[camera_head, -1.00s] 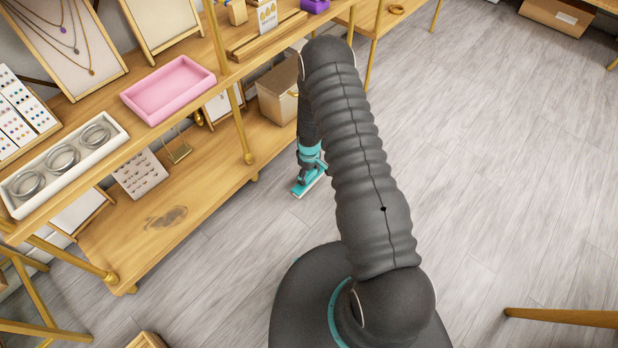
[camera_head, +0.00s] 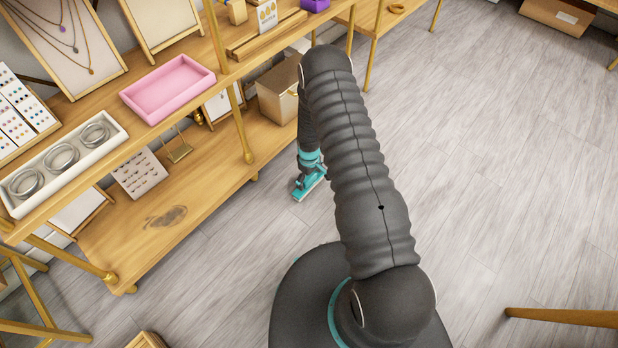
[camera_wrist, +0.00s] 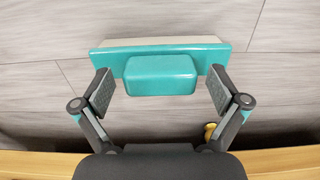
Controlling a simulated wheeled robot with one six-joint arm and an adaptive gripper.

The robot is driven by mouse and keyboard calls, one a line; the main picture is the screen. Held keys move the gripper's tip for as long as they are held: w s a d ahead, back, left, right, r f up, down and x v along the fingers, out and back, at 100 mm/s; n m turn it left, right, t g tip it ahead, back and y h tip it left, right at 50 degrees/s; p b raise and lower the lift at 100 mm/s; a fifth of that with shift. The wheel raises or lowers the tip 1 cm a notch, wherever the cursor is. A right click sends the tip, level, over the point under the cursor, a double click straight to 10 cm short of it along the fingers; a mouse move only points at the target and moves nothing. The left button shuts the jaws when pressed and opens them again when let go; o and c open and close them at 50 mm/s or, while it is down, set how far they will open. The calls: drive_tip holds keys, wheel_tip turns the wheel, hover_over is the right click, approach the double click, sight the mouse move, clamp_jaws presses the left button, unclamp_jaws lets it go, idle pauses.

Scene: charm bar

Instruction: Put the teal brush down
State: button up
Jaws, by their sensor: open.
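The teal brush (camera_wrist: 161,75) lies at the floor in the wrist view, a flat teal block with a raised teal handle and a pale strip along its far edge. My gripper (camera_wrist: 160,92) is open, with one finger on each side of the handle and a visible gap on both sides. In the head view the brush (camera_head: 308,188) shows below my gripper (camera_head: 311,176), on the grey floor beside the shelf. My arm hides part of the area around it. Whether the brush rests fully on the floor is hard to tell.
A wooden shelf (camera_head: 190,190) with a smudge on its lower board stands left of the brush. A cardboard box (camera_head: 278,95) sits on that board. A pink tray (camera_head: 168,90) is on the upper board.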

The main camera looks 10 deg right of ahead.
drive_tip(key=shift+r, duration=0.1)
wheel_tip(320, 180, up, 29)
drive_tip(key=m+t, duration=0.1)
drive_tip(key=s+r+m+t, duration=0.1)
drive_tip(key=s+r, duration=0.2)
drive_tip(key=r, duration=0.5)
drive_tip(key=s+r+m+t, duration=0.1)
drive_tip(key=s+r, duration=0.2)
drive_tip(key=r, duration=0.6)
drive_tip(key=s+r+m+t, duration=0.1)
drive_tip(key=s+r+m, duration=0.1)
drive_tip(key=s+r, duration=0.5)
drive_tip(key=s+r+m+t, duration=0.1)
drive_tip(key=s+r, duration=0.6)
drive_tip(key=s, duration=1)
drive_tip(key=shift+s+r+m+t+p, duration=0.15)
drive_tip(key=shift+r+m+t+p, duration=0.15)
drive_tip(key=shift+m, duration=0.3)
drive_tip(key=shift+a, duration=0.1)
